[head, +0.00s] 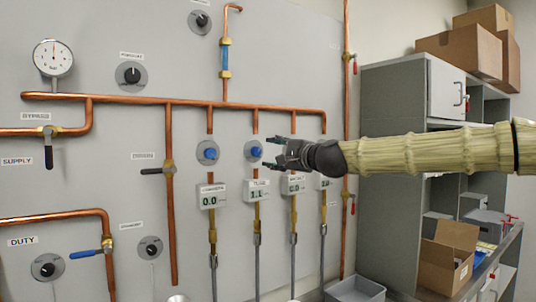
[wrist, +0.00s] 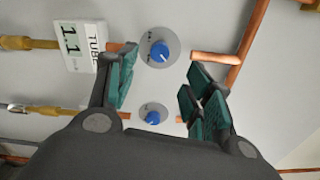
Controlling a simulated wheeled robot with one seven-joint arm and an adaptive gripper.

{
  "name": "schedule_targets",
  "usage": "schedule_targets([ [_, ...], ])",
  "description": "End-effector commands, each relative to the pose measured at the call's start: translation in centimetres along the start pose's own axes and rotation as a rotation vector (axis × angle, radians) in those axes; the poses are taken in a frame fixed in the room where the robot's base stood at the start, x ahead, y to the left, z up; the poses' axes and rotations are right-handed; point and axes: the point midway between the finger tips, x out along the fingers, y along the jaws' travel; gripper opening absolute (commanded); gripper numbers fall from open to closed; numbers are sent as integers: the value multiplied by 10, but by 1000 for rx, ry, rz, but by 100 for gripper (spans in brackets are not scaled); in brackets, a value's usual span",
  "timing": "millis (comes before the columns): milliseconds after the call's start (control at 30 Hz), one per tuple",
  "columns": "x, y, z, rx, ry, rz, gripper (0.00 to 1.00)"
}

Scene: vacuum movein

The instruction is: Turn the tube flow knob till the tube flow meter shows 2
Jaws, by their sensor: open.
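The tube flow knob (head: 255,151) is blue on a round grey plate on the wall panel, in the second of the vertical copper pipe runs. It also shows in the wrist view (wrist: 160,52), beyond and between the fingertips. The tube flow meter (head: 256,190) below it reads 1.1; in the wrist view its display (wrist: 80,46) also reads 1.1, with the TUBE label beside it. My gripper (head: 271,153) is open and empty, just right of the knob in the head view. The fingers (wrist: 163,82) appear apart from the knob.
Another blue knob (head: 207,153) with a meter (head: 212,196) reading 0.0 is on the left. A further blue knob (wrist: 152,117) shows low between my fingers in the wrist view. Copper pipes (head: 168,200) run across the panel. A grey cabinet (head: 393,110) stands right.

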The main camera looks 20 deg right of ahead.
Motion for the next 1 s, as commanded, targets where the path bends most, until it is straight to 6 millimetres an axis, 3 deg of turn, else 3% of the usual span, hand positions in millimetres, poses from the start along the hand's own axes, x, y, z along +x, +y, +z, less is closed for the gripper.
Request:
schedule_targets([
  [333,-29,0,0,1,0,1,51],
  [1000,-29,1,3,1,-5,1,51],
])
